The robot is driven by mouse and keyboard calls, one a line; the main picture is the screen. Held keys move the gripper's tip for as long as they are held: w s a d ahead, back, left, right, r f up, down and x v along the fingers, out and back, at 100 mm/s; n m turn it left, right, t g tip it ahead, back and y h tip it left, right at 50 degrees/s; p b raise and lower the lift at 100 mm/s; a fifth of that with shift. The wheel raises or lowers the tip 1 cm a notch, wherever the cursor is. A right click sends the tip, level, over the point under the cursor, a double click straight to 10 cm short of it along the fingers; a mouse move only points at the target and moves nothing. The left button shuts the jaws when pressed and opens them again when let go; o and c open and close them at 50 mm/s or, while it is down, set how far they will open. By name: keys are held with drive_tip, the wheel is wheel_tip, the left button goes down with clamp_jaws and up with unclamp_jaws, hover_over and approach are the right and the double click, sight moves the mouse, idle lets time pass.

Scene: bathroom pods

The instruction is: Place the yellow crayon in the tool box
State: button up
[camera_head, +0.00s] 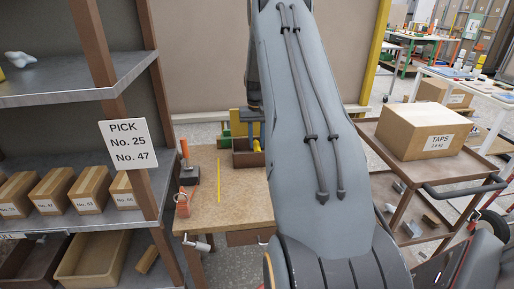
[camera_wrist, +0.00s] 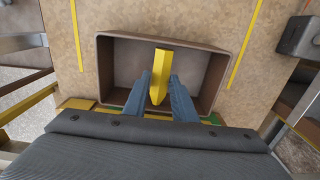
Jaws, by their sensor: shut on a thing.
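The tool box appears to be the open brown box (camera_wrist: 115,75), which is below my gripper in the wrist view. It also shows at the far end of the wooden workbench in the head view (camera_head: 247,159), partly hidden by my arm. The yellow crayon (camera_wrist: 161,68) is pointed at one end and lies between the two blue-grey fingers of my gripper (camera_wrist: 160,88). My gripper is shut on it. The crayon is over the box opening in the wrist view; how high it is above the box floor I cannot tell.
The wooden workbench (camera_head: 208,215) has a yellow line (camera_head: 219,180) on its top. An orange-handled tool (camera_head: 186,160) and an orange object (camera_head: 183,203) stand at its left. Metal shelves (camera_head: 75,82) are at the left, and a cart with a carton (camera_head: 425,133) is at the right.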

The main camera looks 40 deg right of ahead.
sight(256, 144)
drive_tip(key=shift+f+p, duration=0.55)
drive_tip(key=shift+f, duration=1.35)
drive_tip(key=shift+f, duration=0.15)
drive_tip(key=o, duration=1)
drive_tip(key=shift+o, duration=0.2)
